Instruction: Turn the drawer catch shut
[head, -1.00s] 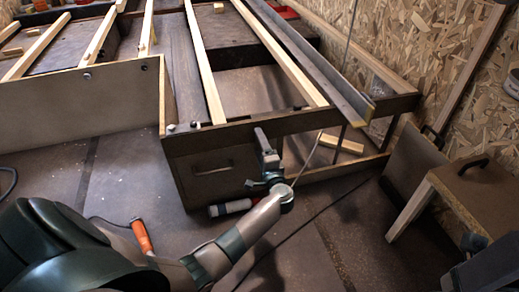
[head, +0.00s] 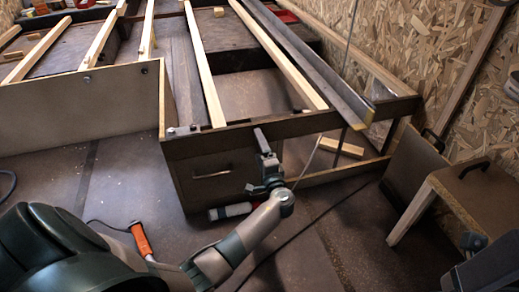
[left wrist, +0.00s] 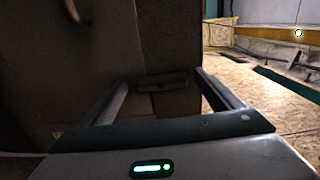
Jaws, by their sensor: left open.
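The brown drawer front (head: 205,180) is set flush in the end of the wooden frame, with its handle (head: 212,175) left of my left gripper. My left gripper (head: 265,147) is at the right edge of the drawer front. In the left wrist view its two grey fingers are spread apart, and a dark bar that looks like the catch (left wrist: 162,80) shows between their tips. I cannot tell whether the fingers touch it. In the head view the gripper hides the catch. A dark piece at the lower right edge may be my right gripper; its fingers cannot be made out.
A bench-like box with a black handle (head: 474,168) stands at the right. An orange-handled tool (head: 141,240) and its cable lie on the floor. Pale slats (head: 205,75) cross the frame above.

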